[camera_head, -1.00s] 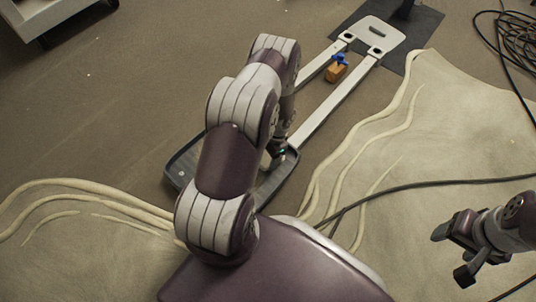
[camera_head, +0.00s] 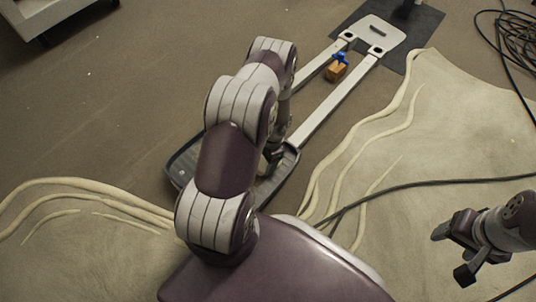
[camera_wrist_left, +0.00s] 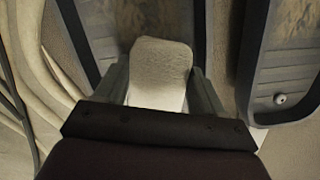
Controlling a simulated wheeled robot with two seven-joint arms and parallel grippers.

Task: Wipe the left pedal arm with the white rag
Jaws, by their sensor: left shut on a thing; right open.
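The white rag (camera_wrist_left: 160,62) is between the fingers of my left gripper (camera_wrist_left: 163,88), which is shut on it. In the head view my left gripper (camera_head: 270,162) is low over the dark foot pedals (camera_head: 285,172), largely hidden behind my own arm; the rag cannot be made out there. The left pedal arm (camera_head: 318,64) is a pale bar running from the hub plate down behind my left arm, its near part hidden. Whether the rag touches it cannot be told. My right gripper (camera_head: 455,250) is open and empty at the lower right.
The other pedal arm (camera_head: 338,101) runs parallel on the right. An orange-brown block (camera_head: 336,72) with a blue part sits between the arms. The pale hub plate (camera_head: 378,33) is at the far end. Black cables (camera_head: 513,40) lie at the upper right.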

